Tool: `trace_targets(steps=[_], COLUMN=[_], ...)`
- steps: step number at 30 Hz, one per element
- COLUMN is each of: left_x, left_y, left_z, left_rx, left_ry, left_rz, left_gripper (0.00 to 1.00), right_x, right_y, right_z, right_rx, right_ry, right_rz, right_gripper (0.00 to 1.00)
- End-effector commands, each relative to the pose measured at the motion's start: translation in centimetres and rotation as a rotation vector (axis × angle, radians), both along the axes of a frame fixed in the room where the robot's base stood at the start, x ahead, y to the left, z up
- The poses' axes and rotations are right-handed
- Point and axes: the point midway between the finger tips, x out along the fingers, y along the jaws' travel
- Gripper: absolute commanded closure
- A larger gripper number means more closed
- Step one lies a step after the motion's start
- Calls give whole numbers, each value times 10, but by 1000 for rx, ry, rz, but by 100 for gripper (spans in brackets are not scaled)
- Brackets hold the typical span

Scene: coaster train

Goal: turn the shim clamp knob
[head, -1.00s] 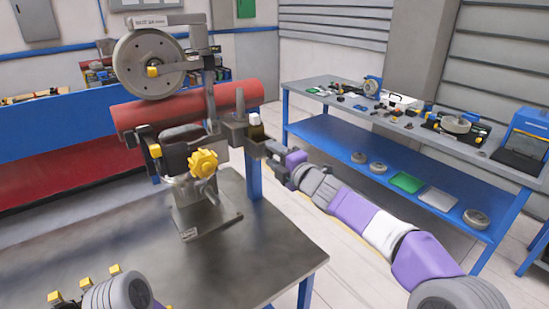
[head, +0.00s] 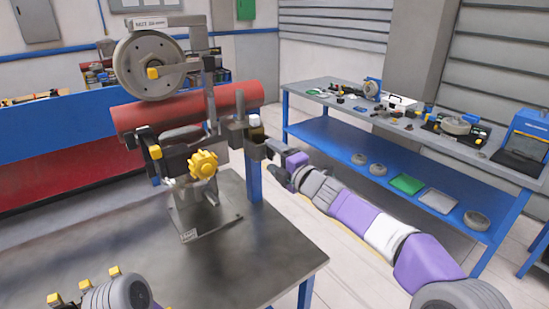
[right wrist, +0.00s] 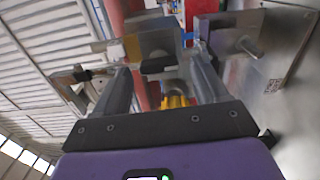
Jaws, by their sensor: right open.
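A yellow lobed knob (head: 203,165) sits on the front of the metal stand (head: 207,222) on the workbench, and I take it to be the shim clamp knob. My right gripper (head: 258,143) is open, to the right of the knob and apart from it, near an upright post on the stand's right side. In the right wrist view, the two fingers of my right gripper (right wrist: 162,66) are spread, and a yellow part (right wrist: 175,101) shows behind them, partly hidden. My left gripper is not in view.
A large grey wheel (head: 148,66) and a red cylinder (head: 135,115) stand above and behind the knob. A blue-framed shelf table (head: 400,165) stands at the right.

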Motion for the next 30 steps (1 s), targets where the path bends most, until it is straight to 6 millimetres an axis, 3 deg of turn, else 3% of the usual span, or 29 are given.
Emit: trace_targets(steps=[15, 30], left_x=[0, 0], left_y=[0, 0], left_z=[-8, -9], left_rx=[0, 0], left_ry=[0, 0], left_rz=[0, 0], left_gripper=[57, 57], right_x=[-54, -59], right_y=[-40, -43], right_z=[0, 0], right_rx=[0, 0], right_ry=[0, -1], right_rz=[-2, -1], right_gripper=[28, 28])
